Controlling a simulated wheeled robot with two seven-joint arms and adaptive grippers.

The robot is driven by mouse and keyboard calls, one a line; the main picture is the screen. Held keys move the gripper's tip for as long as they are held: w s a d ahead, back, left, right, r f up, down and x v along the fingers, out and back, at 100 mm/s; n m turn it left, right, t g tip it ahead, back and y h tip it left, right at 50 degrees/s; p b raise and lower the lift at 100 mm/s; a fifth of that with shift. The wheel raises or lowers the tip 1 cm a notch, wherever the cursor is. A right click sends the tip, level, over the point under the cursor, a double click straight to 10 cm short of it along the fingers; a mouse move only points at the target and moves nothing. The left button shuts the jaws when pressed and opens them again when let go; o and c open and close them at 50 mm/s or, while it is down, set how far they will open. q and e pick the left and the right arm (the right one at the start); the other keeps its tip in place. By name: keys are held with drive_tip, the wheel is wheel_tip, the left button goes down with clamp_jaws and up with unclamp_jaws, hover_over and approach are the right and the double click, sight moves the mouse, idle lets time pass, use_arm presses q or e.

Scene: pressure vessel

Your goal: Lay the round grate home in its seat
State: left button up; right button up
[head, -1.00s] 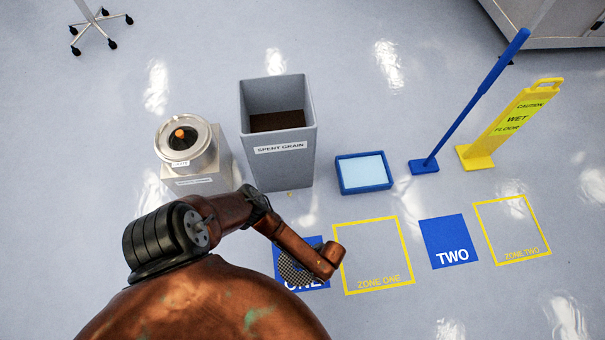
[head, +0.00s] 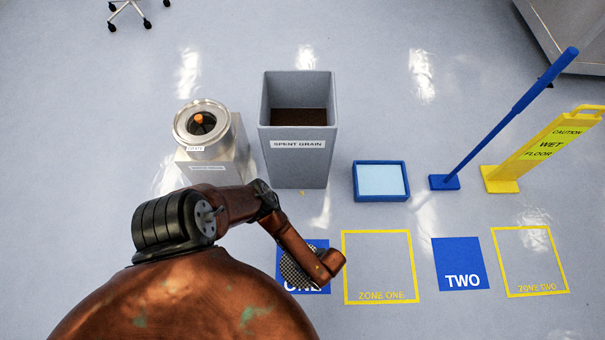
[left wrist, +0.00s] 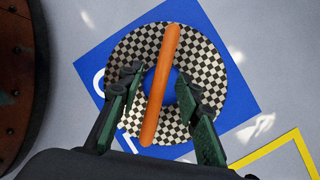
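The round grate (left wrist: 208,58) is a black-and-white checkered disc with an orange bar handle (left wrist: 160,85) across its blue-looking centre. It lies over the blue square marked ONE; in the head view the grate (head: 292,272) is partly hidden by my left arm. My left gripper (left wrist: 158,80) is open above it, with one finger on each side of the orange bar and gaps on both sides. A round steel vessel (head: 218,142) with a dark opening and an orange piece inside stands on a pale box at the left. My right gripper is out of view.
A tall grey spent grain bin (head: 298,163) stands beside the vessel. A blue tray (head: 381,197), a blue pole on a base (head: 443,183) and a yellow wet floor sign (head: 530,150) stand farther right. The floor zones marked ZONE ONE (head: 380,265) and ZONE TWO (head: 530,262) are empty.

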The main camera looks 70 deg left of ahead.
use_arm(q)
drive_tip(key=shift+f, duration=0.15)
drive_tip(key=shift+c, duration=0.4)
clamp_jaws()
idle(0.7)
